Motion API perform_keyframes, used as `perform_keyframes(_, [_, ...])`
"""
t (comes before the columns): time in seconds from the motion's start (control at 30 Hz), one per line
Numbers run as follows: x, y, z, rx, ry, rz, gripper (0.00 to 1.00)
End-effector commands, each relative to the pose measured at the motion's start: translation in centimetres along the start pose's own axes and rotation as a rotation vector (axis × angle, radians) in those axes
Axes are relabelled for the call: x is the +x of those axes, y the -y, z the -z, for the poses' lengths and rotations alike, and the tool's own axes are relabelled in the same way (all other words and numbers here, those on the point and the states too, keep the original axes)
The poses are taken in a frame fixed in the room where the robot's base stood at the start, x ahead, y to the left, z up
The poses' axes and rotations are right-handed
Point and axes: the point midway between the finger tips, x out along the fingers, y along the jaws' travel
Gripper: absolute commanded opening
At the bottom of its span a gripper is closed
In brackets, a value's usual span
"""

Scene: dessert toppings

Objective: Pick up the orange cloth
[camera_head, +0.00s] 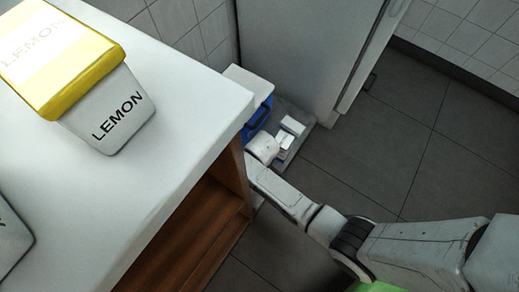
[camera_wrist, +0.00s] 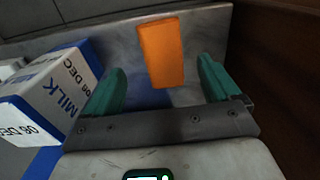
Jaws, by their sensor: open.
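The orange cloth (camera_wrist: 162,52) shows in the wrist view as a flat, upright-looking orange slab near the top middle. It lies beyond and between the two teal fingers of my gripper (camera_wrist: 160,78), which are spread apart. The fingers do not visibly close on it, and I cannot tell how far off it is. In the head view my arm reaches down beside the counter to a low spot by the floor, and the cloth is not visible there.
A milk carton (camera_wrist: 52,92) stands close left of my gripper in the wrist view. A brown wooden panel (camera_wrist: 275,70) is at the right.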

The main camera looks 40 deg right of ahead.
Motion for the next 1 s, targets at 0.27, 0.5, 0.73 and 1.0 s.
perform_keyframes(0.27, [2.2, 0.2, 0.1, 0.000, 0.000, 0.000, 0.89])
perform_keyframes(0.5, [5.2, 0.4, 0.1, 0.000, -0.001, 0.000, 0.89])
perform_keyframes(0.73, [5.2, 0.4, 0.1, 0.000, -0.001, 0.000, 0.89])
perform_keyframes(1.0, [5.2, 0.4, 0.1, 0.000, -0.001, 0.000, 0.67])
